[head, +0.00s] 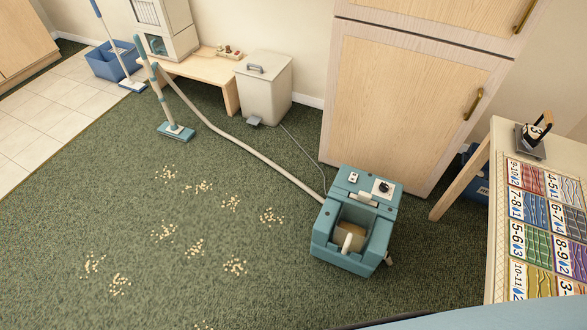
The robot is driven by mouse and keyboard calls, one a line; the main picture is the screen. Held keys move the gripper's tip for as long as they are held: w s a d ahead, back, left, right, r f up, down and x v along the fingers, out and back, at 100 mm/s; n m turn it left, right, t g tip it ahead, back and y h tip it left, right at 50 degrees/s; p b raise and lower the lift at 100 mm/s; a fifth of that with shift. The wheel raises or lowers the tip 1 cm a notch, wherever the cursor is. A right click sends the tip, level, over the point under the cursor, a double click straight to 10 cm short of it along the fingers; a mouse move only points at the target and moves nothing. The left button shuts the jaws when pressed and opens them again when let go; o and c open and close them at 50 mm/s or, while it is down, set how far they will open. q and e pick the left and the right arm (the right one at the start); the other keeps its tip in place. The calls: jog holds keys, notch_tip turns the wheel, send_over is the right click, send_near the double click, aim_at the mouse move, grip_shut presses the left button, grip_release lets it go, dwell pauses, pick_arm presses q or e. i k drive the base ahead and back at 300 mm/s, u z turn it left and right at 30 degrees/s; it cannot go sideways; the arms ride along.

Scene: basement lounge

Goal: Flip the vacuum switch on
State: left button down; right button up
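The vacuum (322,242) is a teal, boxy canister standing on the green carpet right of centre. Its top panel carries a small white plate with a dark switch-like part (353,177) and a larger white plate with a black knob (384,187). The switch's position is too small to tell. An open bay in its front holds a tan part with a pale handle (347,242). A pale hose (255,152) runs from it to a teal floor head (176,131) with an upright wand. Neither of my grippers is in view.
Pale crumbs (196,247) lie in several clusters on the carpet. A thin cord (305,148) runs behind the vacuum. A wooden cabinet (410,100) stands behind it, a table with numbered cards (496,235) to its right. A bin (265,90) and low bench (190,66) line the wall.

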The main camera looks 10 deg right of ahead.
aim_at(353, 177)
jog(key=u, duration=0.65)
jog(key=i, duration=2.2)
jog(key=z, duration=3.7)
jog(key=i, duration=0.45)
jog(key=z, duration=0.1)
